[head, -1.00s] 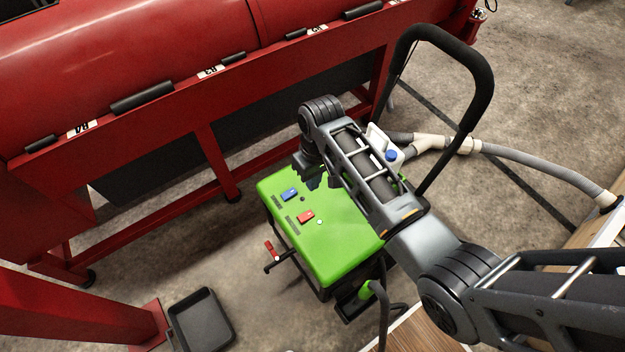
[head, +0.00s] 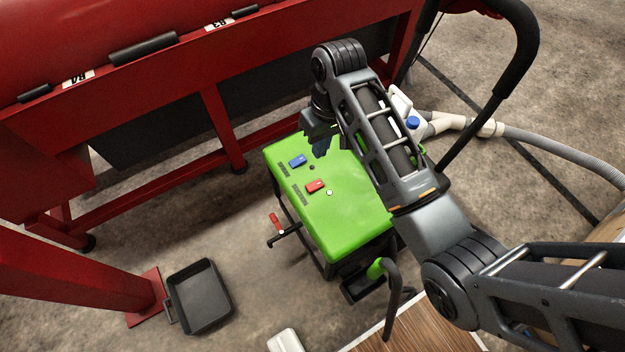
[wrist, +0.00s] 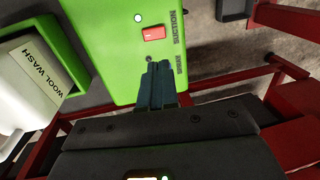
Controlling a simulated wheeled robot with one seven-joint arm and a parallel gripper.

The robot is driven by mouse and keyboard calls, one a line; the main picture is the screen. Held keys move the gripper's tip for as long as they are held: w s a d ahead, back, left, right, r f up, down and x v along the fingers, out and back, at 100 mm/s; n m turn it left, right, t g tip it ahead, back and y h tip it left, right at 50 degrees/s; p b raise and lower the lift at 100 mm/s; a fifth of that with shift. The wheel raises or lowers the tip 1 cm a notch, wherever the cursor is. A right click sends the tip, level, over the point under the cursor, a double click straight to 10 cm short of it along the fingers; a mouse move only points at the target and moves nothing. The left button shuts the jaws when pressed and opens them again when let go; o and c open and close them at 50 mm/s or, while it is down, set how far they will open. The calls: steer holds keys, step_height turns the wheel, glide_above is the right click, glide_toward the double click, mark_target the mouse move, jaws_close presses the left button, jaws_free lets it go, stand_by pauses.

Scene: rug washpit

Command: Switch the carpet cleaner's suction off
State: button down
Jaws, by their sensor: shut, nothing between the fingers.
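The carpet cleaner (head: 345,225) has a bright green top and stands on the floor. A red switch (head: 316,186) on its top has a pale round spot beside it. In the wrist view the red switch (wrist: 153,33) sits next to the word SUCTION. Its rocker tilt is too small to tell. A blue switch (head: 298,160) lies farther back with a dark spot beside it; my fingers appear to hide it in the wrist view. My gripper (wrist: 158,68) is shut and empty, pointing at the green top near the blue switch's end. I cannot tell whether it touches.
A red machine frame (head: 215,125) stands behind and left of the cleaner. A black tray (head: 203,295) lies on the floor at lower left. The cleaner's black push handle (head: 525,45) arches up at right. A WOOL WASH jug (wrist: 40,75) stands beside the green top.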

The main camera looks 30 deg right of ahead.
mark_target(311, 187)
steer(key=f, duration=0.4)
steer(key=a+f+b, duration=0.1)
steer(key=f, duration=0.4)
steer(key=a+f+b, duration=0.1)
steer(key=f, duration=0.4)
steer(key=shift+a, duration=0.1)
steer(key=shift+f+h, duration=0.2)
steer(key=shift+h, duration=0.1)
steer(key=shift+d+r+p, duration=0.1)
steer(key=shift+d+p, duration=0.35)
steer(key=shift+d, duration=0.45)
steer(key=shift+r, duration=0.1)
